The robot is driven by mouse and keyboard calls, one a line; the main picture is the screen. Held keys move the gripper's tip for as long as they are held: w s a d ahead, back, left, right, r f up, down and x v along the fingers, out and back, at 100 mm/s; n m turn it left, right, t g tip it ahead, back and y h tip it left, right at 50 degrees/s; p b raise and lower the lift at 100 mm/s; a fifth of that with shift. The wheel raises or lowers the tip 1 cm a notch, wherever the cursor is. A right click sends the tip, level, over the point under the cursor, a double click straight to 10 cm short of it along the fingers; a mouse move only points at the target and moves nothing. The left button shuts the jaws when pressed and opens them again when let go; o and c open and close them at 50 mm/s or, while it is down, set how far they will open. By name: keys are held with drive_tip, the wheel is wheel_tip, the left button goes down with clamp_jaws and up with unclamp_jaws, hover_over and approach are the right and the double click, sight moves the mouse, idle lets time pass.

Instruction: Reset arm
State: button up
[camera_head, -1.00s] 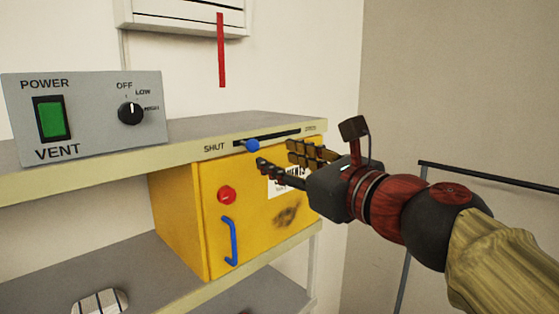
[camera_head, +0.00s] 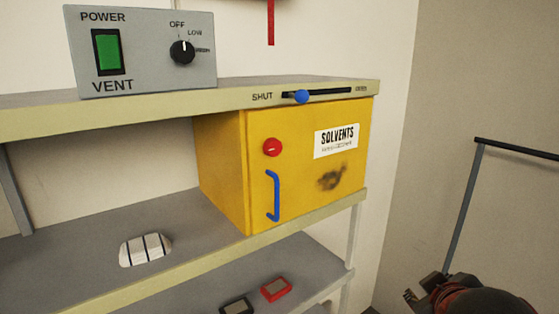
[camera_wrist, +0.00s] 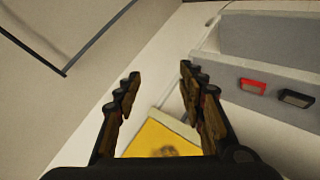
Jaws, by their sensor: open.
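My gripper (camera_wrist: 158,100) is open and empty in the wrist view, its two dark, worn brown fingers apart. In the head view my arm shows only at the bottom right corner, with part of the gripper (camera_head: 420,296) cut low in the picture. It is clear of the shelf and touches nothing that I can see. Between and below the fingers in the wrist view lies part of the yellow solvents cabinet (camera_wrist: 165,142), which shows whole in the head view (camera_head: 300,190), its door closed.
The shelf (camera_head: 190,263) holds the cabinet and a white striped object (camera_head: 146,249). Above are the vent box (camera_head: 145,60) and a blue slider knob (camera_head: 302,97) near SHUT. Red (camera_head: 276,289) and black (camera_head: 237,305) items lie lower. A dark-railed frame (camera_head: 515,148) stands right.

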drive_tip(key=s+a+f+m+g+y+b, duration=0.1)
drive_tip(key=s+a+f+b, duration=0.2)
drive_tip(key=f, duration=0.5)
drive_tip(key=s+a+f+m+g+y+b, duration=0.1)
drive_tip(key=s+a+f+m+b, duration=0.1)
drive_tip(key=f, duration=0.6)
drive_tip(key=s+a+f+m+g+y+b, duration=0.1)
drive_tip(key=s+a+f+b, duration=0.3)
drive_tip(key=f, duration=0.4)
drive_tip(key=shift+s+m+g+y+b, duration=0.4)
drive_tip(key=shift+s+g+y+b, duration=0.3)
drive_tip(key=shift+s, duration=0.45)
